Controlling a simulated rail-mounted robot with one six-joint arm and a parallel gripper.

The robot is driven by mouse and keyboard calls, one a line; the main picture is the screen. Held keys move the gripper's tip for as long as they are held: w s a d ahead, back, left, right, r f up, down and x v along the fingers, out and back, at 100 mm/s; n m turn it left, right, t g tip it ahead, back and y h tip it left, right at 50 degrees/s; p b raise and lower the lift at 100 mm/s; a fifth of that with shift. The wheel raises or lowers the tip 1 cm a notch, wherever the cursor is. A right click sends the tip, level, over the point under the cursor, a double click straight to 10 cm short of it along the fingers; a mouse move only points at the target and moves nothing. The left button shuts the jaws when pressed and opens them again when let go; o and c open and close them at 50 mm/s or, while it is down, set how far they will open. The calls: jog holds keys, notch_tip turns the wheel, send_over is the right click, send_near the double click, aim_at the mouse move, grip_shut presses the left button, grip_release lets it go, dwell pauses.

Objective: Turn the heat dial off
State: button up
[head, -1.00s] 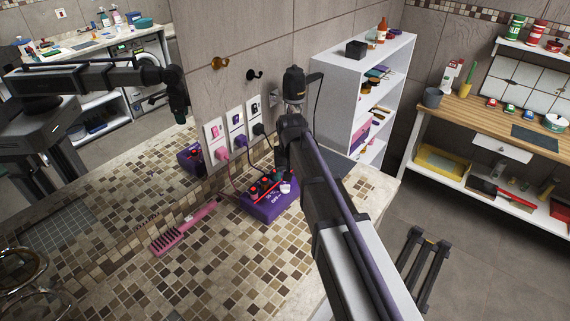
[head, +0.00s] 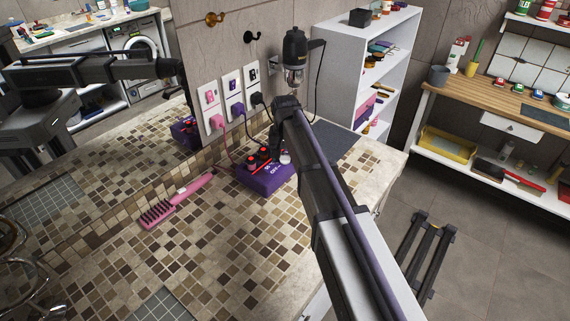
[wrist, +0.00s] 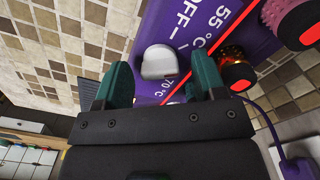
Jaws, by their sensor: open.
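A purple control box (head: 268,180) with OFF, 55 °C and 70 °C lettering sits on the tiled counter (head: 215,255) by the wall; it also fills the upper middle of the wrist view (wrist: 200,50). A white knob (wrist: 159,62) stands on its face beside the lettering, and shows in the head view (head: 285,158). A red line crosses the face. My gripper (wrist: 163,77) is open, its teal fingers either side of the white knob in the picture. I cannot tell whether they touch it. In the head view my arm hides part of the box.
Cables run to wall outlets (head: 233,95) behind. A pink brush (head: 176,200) lies left on the counter. A dark bottle-shaped device (head: 295,48) is on the wall. The front counter is clear.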

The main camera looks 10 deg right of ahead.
jog(key=shift+r, duration=0.1)
jog(key=c, duration=0.9)
jog(key=shift+n, duration=0.4)
jog(key=n, duration=1)
dwell(0.4)
